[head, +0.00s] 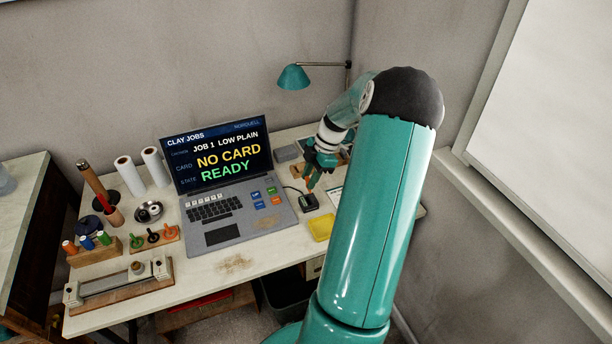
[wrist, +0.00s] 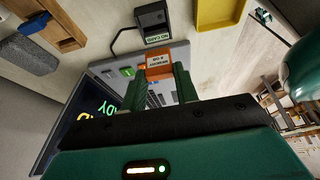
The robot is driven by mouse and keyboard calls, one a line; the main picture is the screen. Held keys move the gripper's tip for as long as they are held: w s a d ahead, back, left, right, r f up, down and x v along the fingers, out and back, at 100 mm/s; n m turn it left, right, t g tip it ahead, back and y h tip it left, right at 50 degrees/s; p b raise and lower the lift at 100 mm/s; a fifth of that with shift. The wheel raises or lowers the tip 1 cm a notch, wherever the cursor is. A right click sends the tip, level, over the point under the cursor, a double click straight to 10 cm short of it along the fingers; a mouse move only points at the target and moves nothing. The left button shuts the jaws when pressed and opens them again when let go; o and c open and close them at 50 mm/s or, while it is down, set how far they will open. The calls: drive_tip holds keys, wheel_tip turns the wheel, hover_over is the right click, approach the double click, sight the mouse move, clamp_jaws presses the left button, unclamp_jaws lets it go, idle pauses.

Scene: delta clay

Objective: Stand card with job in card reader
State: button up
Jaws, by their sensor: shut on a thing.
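My gripper (head: 312,181) is shut on an orange card (wrist: 159,66). The card has a white label and sits upright between the green fingertips (wrist: 160,82) in the wrist view. The card reader (head: 309,202) is a small black box with a cable, on the bench right of the laptop. In the wrist view the reader (wrist: 154,22) lies just beyond the card, apart from it in the picture, and its label reads NO CARD. The exact height of the card above the reader is hard to tell. The laptop screen (head: 218,155) reads JOB 1 LOW PLAIN, NO CARD, READY.
A yellow tray (head: 321,228) lies beside the reader. The laptop keyboard (head: 214,207) is to its left. A wooden holder (wrist: 62,22) and a grey block (wrist: 28,55) lie nearby. A teal lamp (head: 294,77) hangs behind. Clay tools and rollers crowd the bench's left end.

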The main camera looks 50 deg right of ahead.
drive_tip(key=shift+f, duration=2.2)
drive_tip(key=shift+f, duration=0.4)
drive_tip(key=shift+f, duration=0.35)
drive_tip(key=shift+f, duration=0.3)
drive_tip(key=o, duration=1.3)
drive_tip(key=shift+o, duration=0.2)
drive_tip(key=shift+r, duration=0.1)
drive_tip(key=shift+r, duration=3.4)
